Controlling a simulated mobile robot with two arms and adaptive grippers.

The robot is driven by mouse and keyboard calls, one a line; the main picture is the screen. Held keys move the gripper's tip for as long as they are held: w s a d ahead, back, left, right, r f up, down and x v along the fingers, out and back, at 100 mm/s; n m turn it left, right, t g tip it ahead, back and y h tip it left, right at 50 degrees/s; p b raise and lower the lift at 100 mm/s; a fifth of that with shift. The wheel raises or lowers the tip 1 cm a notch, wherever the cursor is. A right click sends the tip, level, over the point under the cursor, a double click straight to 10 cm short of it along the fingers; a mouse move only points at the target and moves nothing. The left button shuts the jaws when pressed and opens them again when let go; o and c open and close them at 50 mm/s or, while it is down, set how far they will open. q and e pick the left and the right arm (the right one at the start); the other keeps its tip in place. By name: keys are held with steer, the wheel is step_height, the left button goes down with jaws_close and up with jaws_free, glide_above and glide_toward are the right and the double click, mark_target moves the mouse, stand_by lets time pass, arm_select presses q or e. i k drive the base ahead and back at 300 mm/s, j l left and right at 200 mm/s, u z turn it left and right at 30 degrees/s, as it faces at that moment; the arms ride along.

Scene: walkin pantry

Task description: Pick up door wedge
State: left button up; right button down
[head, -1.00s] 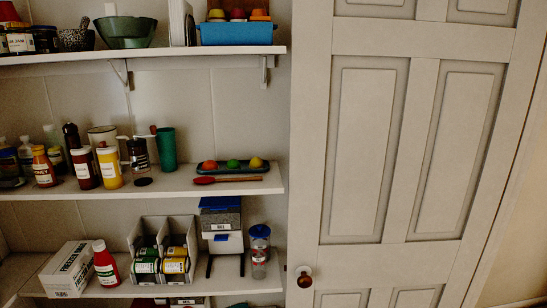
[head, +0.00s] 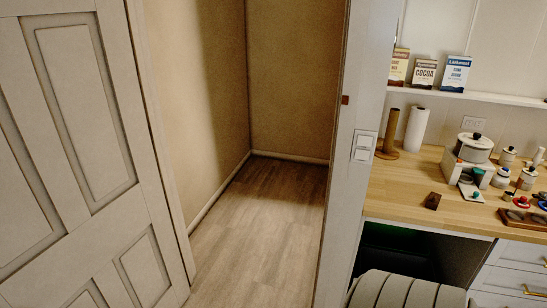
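A small dark brown block with a sloped top, which looks like the door wedge (head: 432,201), lies on the wooden counter (head: 395,198) in the right half of the head view. It sits near the counter's front edge, with bare wood around it. Neither of my grippers shows in the head view.
An open white door (head: 85,140) stands at left beside a doorway with clear wooden floor (head: 265,225). A pale ribbed object (head: 405,291) is below.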

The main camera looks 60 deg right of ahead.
mark_target(432, 203)
steer(key=z, duration=1.5)
steer(key=l+z, duration=0.1)
steer(key=z, duration=0.35)
steer(key=i+z, duration=0.1)
steer(key=z, duration=0.4)
steer(key=l+z, duration=0.1)
steer(key=z, duration=0.35)
steer(key=u, duration=0.4)
steer(key=i+j+u, duration=0.1)
steer(key=u, duration=0.65)
steer(key=i+u, duration=0.1)
steer(key=u, duration=0.25)
steer(key=z, duration=1.55)
